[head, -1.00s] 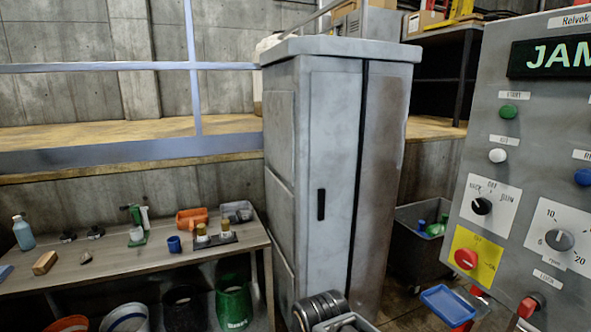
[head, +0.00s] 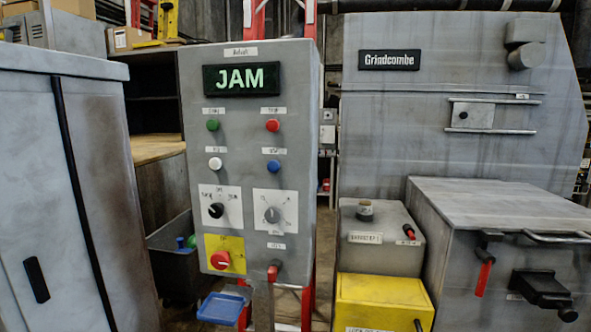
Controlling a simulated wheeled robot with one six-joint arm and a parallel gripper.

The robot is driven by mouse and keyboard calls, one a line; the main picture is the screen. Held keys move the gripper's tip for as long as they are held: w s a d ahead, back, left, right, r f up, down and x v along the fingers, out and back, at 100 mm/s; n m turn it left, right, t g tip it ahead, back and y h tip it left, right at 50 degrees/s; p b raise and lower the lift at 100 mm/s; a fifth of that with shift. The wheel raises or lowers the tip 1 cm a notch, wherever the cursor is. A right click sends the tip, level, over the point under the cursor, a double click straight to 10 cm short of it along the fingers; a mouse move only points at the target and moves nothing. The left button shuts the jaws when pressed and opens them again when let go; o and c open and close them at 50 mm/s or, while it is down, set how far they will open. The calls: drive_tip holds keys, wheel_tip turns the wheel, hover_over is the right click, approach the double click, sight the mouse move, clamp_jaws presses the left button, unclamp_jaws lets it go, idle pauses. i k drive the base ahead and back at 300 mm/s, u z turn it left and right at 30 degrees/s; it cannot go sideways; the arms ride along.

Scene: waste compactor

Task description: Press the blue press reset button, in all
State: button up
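The grey control panel (head: 243,130) stands upright left of the middle in the head view. Its display (head: 241,79) reads JAM in green. The blue button (head: 273,166) is on the panel's right column, below a red button (head: 272,125). A green button (head: 212,125) and a white button (head: 215,163) are in the left column. A black selector (head: 216,210) and a grey dial (head: 271,214) sit below them. A red knob on a yellow plate (head: 221,260) is at the lower left. My gripper is not in view.
A grey cabinet (head: 70,180) stands at the left. The Grindcombe machine (head: 420,100) fills the right, with a grey chest (head: 500,240) before it. A yellow box (head: 385,302) is below. A blue tray (head: 220,309) hangs under the panel.

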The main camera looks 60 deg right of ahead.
sight(273, 165)
drive_tip(key=z, duration=1.55)
